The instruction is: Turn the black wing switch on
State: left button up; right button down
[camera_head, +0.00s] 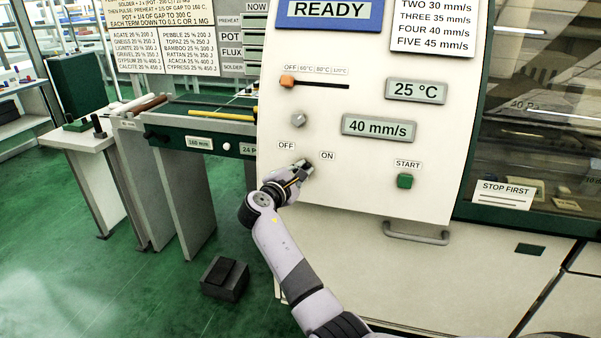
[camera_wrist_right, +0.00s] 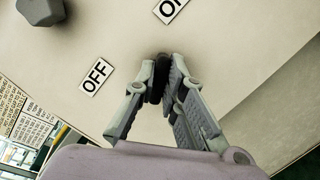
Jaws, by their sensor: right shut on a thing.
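The black wing switch (camera_wrist_right: 158,79) is on the cream machine panel, between the OFF label (camera_wrist_right: 96,76) and the ON label (camera_wrist_right: 171,9) in the wrist view. My right gripper (camera_head: 304,168) is at the panel, just below these labels in the head view. In the wrist view its two fingers (camera_wrist_right: 164,84) are closed on the switch, one on each side. The fingers hide most of the switch, so I cannot tell exactly which label it points to. My left gripper is not in view.
A grey knob (camera_head: 298,120) sits above the switch, below an orange slider (camera_head: 287,81). A green START button (camera_head: 404,181) is to the right, above a grey handle (camera_head: 416,233). The displays read 25 °C (camera_head: 416,90) and 40 mm/s (camera_head: 379,128).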

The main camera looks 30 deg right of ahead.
dwell(0.4)
jog(key=c, duration=1.7)
grip_release()
jog(key=shift+o, duration=0.2)
jog(key=v, duration=1.2)
